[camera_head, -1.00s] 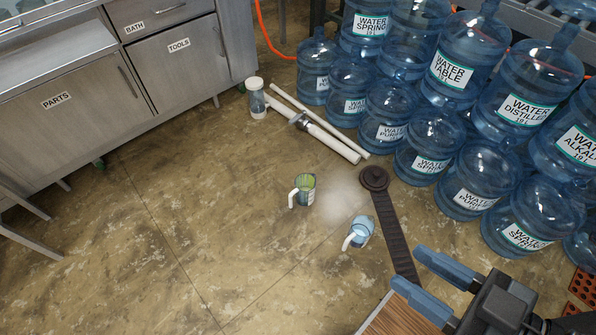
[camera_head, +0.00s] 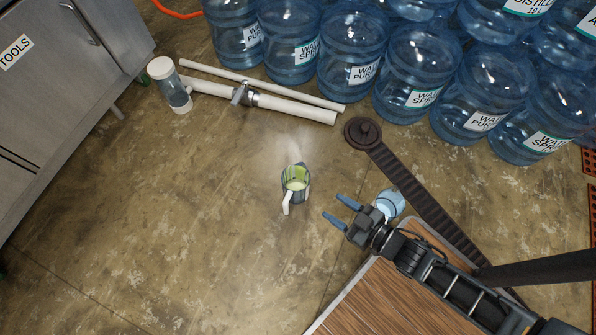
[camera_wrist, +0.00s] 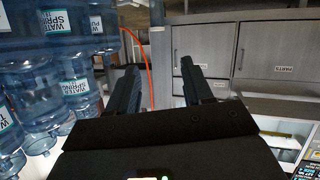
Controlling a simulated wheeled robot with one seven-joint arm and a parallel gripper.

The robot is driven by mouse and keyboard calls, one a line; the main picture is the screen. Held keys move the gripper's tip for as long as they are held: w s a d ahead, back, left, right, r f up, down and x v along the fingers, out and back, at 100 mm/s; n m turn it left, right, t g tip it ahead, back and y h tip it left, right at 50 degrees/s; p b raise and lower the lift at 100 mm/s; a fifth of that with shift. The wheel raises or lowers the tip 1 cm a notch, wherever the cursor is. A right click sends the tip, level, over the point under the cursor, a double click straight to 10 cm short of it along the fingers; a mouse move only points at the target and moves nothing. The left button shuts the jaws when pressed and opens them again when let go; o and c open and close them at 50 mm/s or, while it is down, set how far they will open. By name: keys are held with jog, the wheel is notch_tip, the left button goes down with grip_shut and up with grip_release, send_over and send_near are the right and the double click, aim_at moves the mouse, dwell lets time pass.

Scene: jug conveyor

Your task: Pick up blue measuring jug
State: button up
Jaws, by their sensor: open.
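The blue measuring jug (camera_head: 391,201) is on the floor beside the dark ribbed conveyor strip (camera_head: 410,185). It is partly hidden behind my gripper's body in the head view. My gripper (camera_head: 332,205) is open and empty, its fingers pointing left, away from the blue jug. In the wrist view my gripper (camera_wrist: 157,70) has nothing between its fingers and faces the cabinets; no jug shows there. A green measuring jug (camera_head: 295,181) with a white handle stands on the floor just left of the fingertips.
Large blue water bottles (camera_head: 350,55) stand in rows at the back right. A grey cabinet (camera_head: 70,90) is at the left. The floor at front left is clear.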

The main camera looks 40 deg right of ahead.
jog(key=b, duration=0.6)
send_near(293, 192)
notch_tip(293, 192, up, 4)
jog(key=s+a, duration=0.2)
jog(key=w+a+f+y+b, duration=0.1)
jog(key=w+f+y+b, duration=0.1)
jog(key=w+f+b, duration=0.45)
jog(key=w+a+f+g+b, duration=0.1)
jog(key=w+a+f+b, duration=0.1)
jog(key=w+f, duration=0.2)
jog(key=shift+x, duration=0.95)
jog(key=shift+a, duration=0.1)
jog(key=shift+c, duration=0.3)
grip_shut()
